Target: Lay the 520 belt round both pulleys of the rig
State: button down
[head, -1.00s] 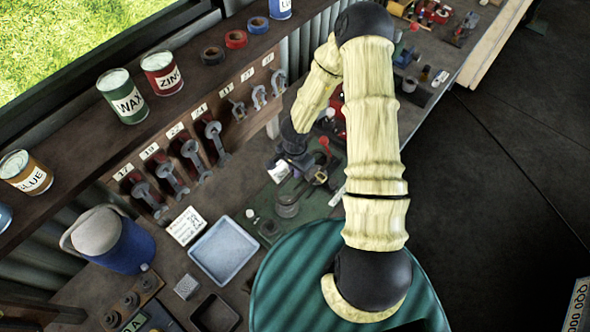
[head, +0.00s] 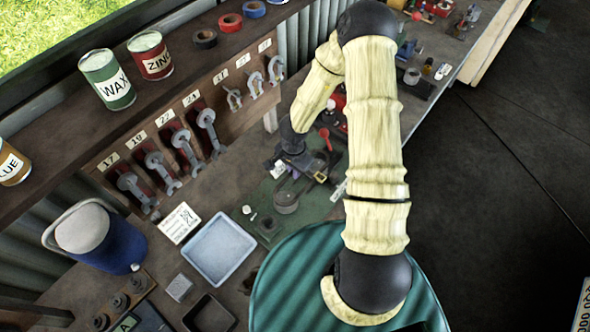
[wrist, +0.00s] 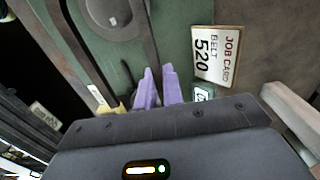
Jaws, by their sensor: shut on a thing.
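My gripper (wrist: 161,86) has purple fingers, close together and shut on a dark band, which I take to be the belt (wrist: 152,42). The band runs up from the fingers past the right side of a grey round pulley (wrist: 113,14). Another dark strip runs along the pulley's left; whether it is the same belt is unclear. The pulley also shows in the head view (head: 286,202) on the green rig plate (head: 262,222), with my gripper (head: 317,177) just beyond it. I cannot pick out the second pulley or the belt's full loop. A job card (wrist: 213,55) reads "BELT 520".
A light blue tray (head: 219,248), a white card (head: 179,222) and a blue container (head: 105,240) stand left of the rig. A red-topped item (head: 325,134) is close to my arm. The floor at right is clear.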

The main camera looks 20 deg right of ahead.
aim_at(294, 182)
jog(key=shift+f+b, duration=1.3)
jog(key=shift+f, duration=0.55)
jog(key=c, duration=1.5)
grip_release()
jog(key=shift+o, duration=0.2)
jog(key=shift+r, duration=0.1)
notch_tip(294, 182, up, 17)
jog(key=p, duration=0.3)
jog(key=shift+r+p, duration=0.15)
jog(key=shift+p, duration=0.25)
